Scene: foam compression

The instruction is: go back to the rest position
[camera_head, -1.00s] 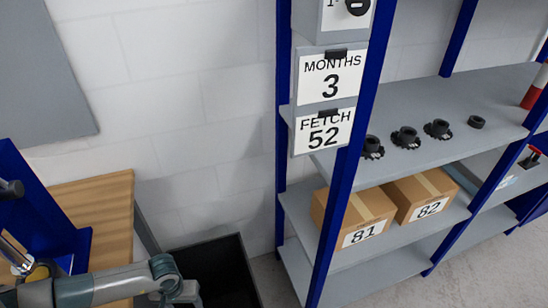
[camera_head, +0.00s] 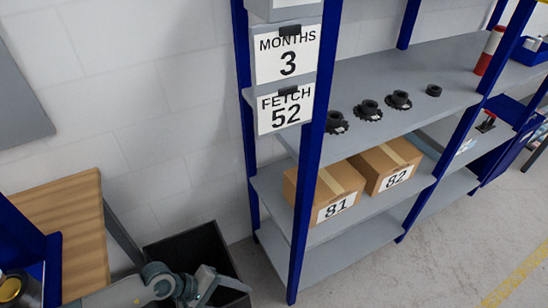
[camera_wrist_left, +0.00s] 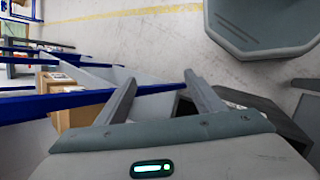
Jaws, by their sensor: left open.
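My left gripper (camera_head: 222,287) is at the bottom of the head view, over or in front of a black open bin (camera_head: 207,240). I cannot tell how far it is from the bin's rim. In the left wrist view its two fingers (camera_wrist_left: 160,82) stand apart with nothing between them. Part of a dark bin (camera_wrist_left: 186,100) shows behind one finger. My right gripper is in neither view.
A blue-framed grey shelf rack (camera_head: 312,190) stands right of the bin, with boxes 81 (camera_head: 325,192) and 82 (camera_head: 385,165) low down and several black parts above. A wooden-topped bench (camera_head: 75,220) is at the left. Grey floor (camera_head: 440,250) lies open at the right.

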